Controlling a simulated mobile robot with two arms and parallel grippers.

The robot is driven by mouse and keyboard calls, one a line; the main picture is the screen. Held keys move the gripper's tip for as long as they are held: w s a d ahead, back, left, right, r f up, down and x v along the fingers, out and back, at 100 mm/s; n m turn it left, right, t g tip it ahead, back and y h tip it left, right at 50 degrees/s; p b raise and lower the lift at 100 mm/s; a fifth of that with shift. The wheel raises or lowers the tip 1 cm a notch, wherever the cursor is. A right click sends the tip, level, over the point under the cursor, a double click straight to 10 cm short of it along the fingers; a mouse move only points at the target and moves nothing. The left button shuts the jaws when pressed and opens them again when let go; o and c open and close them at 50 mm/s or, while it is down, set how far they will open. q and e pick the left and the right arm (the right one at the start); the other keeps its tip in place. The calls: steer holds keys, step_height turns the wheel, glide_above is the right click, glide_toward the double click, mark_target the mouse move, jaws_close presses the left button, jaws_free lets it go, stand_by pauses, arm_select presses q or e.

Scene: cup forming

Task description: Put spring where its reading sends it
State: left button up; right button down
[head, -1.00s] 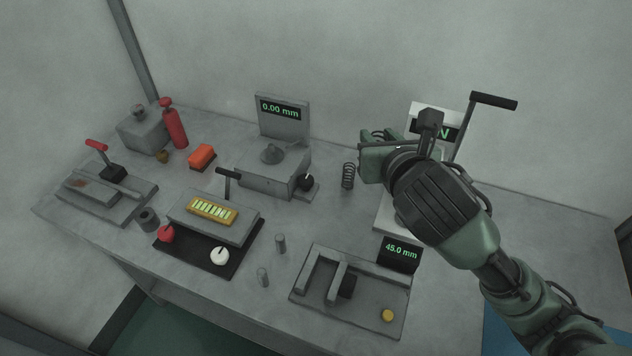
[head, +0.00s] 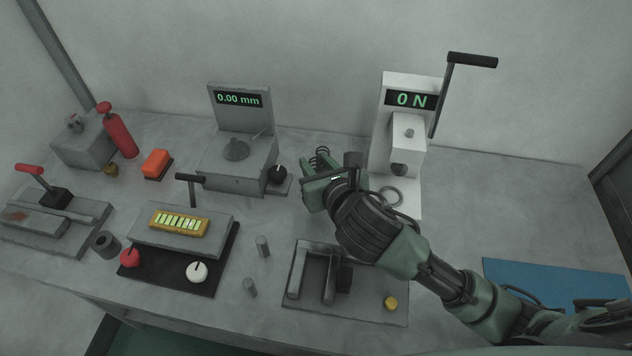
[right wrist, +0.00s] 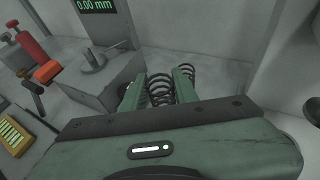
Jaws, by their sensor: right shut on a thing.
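A dark coil spring (head: 322,156) stands upright between the fingers of my right gripper (head: 310,182). In the right wrist view the spring (right wrist: 161,91) sits between the two green fingers (right wrist: 172,90), which are shut on it. The gripper hides its lower part in the head view, so I cannot tell whether it touches the table. To its right stands a white force tester (head: 405,150) with a long black-handled lever (head: 472,60); its display (head: 411,101) reads 0 N. A grey ring (head: 390,196) shows on its base. My left gripper is not in view.
A grey gauge (head: 238,150) reading 0.00 mm stands left of the gripper. In front is a fixture (head: 375,308) with a yellow button. A blue mat (head: 560,290) lies at right. Several tools, a red extinguisher-like bottle (head: 118,132) and small pegs (head: 262,246) fill the left side.

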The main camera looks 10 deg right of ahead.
steer(key=shift+f+b, duration=0.4)
steer(key=shift+f, duration=2.1)
steer(key=shift+f, duration=0.2)
steer(key=c, duration=1.1)
jaws_free()
steer(key=shift+r, duration=0.1)
steer(key=shift+s+r, duration=0.15)
steer(key=shift+r, duration=0.05)
steer(key=p+v, duration=0.1)
steer(key=v, duration=1)
steer(key=shift+s+d+r, duration=0.1)
steer(key=shift+s, duration=0.2)
